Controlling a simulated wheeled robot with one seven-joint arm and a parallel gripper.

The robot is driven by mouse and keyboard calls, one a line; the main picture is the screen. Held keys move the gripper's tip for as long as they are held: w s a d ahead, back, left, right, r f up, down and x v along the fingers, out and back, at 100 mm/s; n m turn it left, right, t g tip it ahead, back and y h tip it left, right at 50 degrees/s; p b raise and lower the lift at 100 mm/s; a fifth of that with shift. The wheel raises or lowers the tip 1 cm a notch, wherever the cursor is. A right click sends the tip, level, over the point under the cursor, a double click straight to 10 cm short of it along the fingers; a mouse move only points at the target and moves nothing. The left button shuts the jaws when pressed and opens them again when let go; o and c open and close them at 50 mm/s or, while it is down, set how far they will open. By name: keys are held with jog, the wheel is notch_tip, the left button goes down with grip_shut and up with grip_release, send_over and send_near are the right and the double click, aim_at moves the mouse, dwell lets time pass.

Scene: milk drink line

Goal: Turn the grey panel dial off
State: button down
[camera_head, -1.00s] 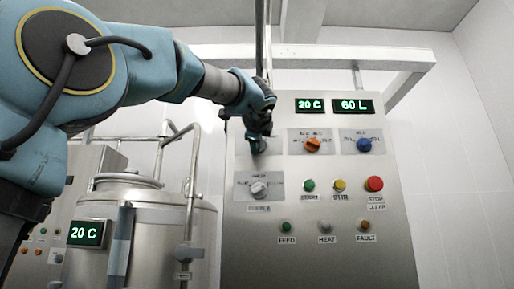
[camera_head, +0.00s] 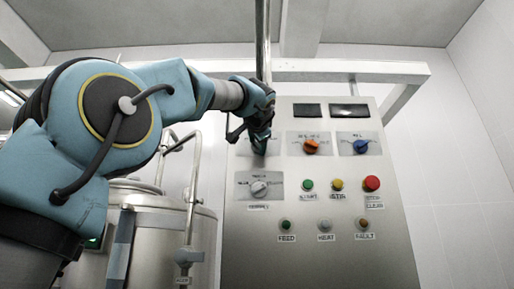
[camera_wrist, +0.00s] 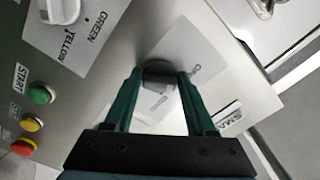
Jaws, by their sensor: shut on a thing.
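The grey panel dial (camera_wrist: 159,70) sits on a pale label plate in the wrist view, between the two green fingers. My gripper (camera_wrist: 161,76) is shut on it, one finger on each side. In the head view my gripper (camera_head: 260,148) is at the upper left of the steel control panel (camera_head: 320,265) and hides the dial there. The dial's mark is not readable.
Right of my gripper are an orange dial (camera_head: 311,146) and a blue dial (camera_head: 360,146). Below it is a whitish dial (camera_head: 260,188). Several buttons, including a red one (camera_head: 371,183), lie lower right. A steel tank (camera_head: 150,215) stands at left.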

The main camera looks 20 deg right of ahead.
jog(key=shift+n+b, duration=0.3)
jog(key=shift+n, duration=0.6)
jog(key=shift+c, duration=1.5)
grip_release()
jog(key=shift+w, duration=0.1)
jog(key=b+v, duration=0.2)
jog(key=v, duration=0.9)
jog(key=shift+b, duration=0.4)
jog(key=shift+w, duration=0.1)
